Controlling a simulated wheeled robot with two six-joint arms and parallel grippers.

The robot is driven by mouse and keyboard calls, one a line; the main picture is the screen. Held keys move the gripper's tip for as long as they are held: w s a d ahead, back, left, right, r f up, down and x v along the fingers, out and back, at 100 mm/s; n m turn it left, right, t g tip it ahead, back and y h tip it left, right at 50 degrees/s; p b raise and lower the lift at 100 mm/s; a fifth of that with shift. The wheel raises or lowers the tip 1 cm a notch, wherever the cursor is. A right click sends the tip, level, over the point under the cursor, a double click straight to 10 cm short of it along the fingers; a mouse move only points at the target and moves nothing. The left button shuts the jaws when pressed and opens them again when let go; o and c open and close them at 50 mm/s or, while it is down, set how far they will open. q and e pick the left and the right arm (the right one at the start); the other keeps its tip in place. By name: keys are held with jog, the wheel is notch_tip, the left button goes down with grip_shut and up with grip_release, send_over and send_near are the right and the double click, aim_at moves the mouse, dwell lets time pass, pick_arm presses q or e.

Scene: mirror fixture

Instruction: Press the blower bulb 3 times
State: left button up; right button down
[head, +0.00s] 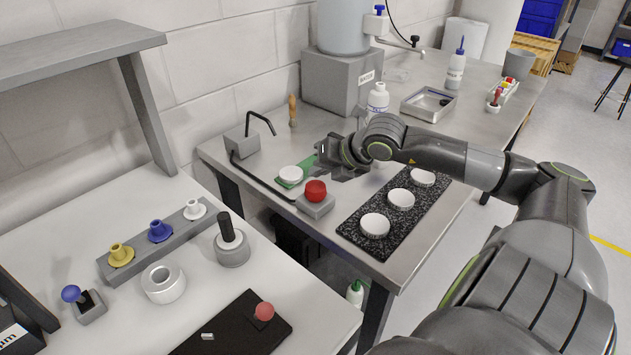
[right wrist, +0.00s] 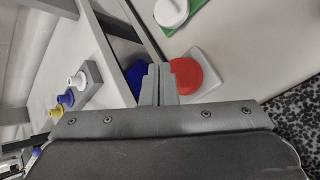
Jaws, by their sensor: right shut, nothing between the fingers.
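The red blower bulb (head: 316,190) sits on a small grey base (head: 315,206) near the steel table's left front edge. A black tube runs from the base to a grey box with a bent nozzle (head: 242,143). My right gripper (head: 326,166) is just behind the bulb in the head view, its fingers shut and empty. In the right wrist view the shut fingers (right wrist: 158,84) show just left of the red bulb (right wrist: 187,76), overlapping its edge. I cannot tell whether they touch it. My left gripper is not in view.
A white disc (head: 290,174) on a green mat lies behind the bulb. A black speckled slab (head: 353,231) with white discs lies to its right. A white bottle (head: 377,100) stands behind my wrist. A gap separates the steel table from the white table (head: 200,270).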

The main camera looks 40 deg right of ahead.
aim_at(319, 185)
jog(key=shift+r+p, duration=1.95)
jog(key=shift+r, duration=0.65)
jog(key=shift+f, duration=0.1)
